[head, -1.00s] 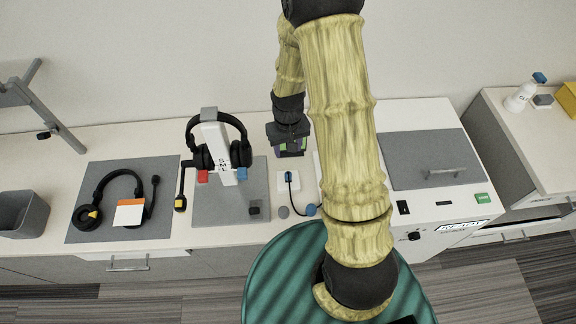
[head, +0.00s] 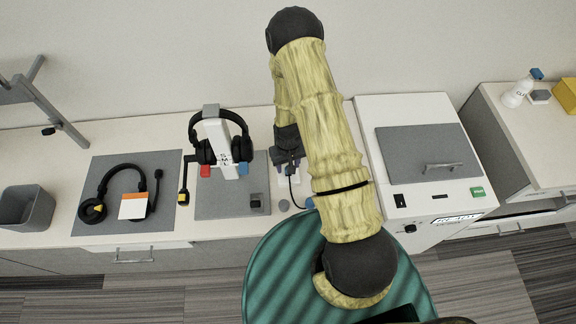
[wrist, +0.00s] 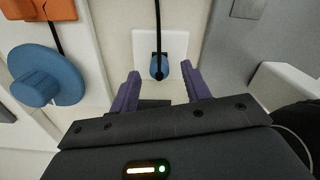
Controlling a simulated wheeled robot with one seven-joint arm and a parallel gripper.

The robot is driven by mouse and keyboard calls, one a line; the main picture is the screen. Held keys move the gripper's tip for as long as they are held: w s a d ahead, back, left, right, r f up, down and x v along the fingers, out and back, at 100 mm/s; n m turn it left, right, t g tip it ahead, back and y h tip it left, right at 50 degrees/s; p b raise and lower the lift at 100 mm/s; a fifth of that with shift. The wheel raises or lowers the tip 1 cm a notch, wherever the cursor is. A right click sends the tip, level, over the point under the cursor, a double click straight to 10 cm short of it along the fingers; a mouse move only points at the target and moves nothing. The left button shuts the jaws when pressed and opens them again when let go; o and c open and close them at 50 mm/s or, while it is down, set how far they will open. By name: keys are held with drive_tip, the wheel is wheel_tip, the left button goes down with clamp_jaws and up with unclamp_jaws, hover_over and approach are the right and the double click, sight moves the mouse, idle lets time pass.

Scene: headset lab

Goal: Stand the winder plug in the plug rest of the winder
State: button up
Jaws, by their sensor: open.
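The plug I take for the winder plug (wrist: 158,68) is blue, with a black cord, and sits on a white square plate (wrist: 174,44). In the wrist view my open gripper (wrist: 160,74) has its purple fingers on either side of the plug, apart from it. A blue round part (wrist: 48,76) and an orange block (wrist: 40,9) with a black cord lie left; they may be the winder. The plug rest cannot be made out. In the head view my gripper (head: 289,169) is low over the plate, and my arm hides the counter to its right.
A headset hangs on a white stand (head: 218,140) on a grey mat (head: 225,208), close left of my gripper. Another headset (head: 100,190) lies on a mat farther left. A white machine with a grey lid (head: 420,152) stands right.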

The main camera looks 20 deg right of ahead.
drive_tip(key=shift+f, duration=1.15)
clamp_jaws()
drive_tip(key=shift+r, duration=0.15)
drive_tip(key=shift+r+p, duration=2.15)
drive_tip(key=shift+r, duration=1)
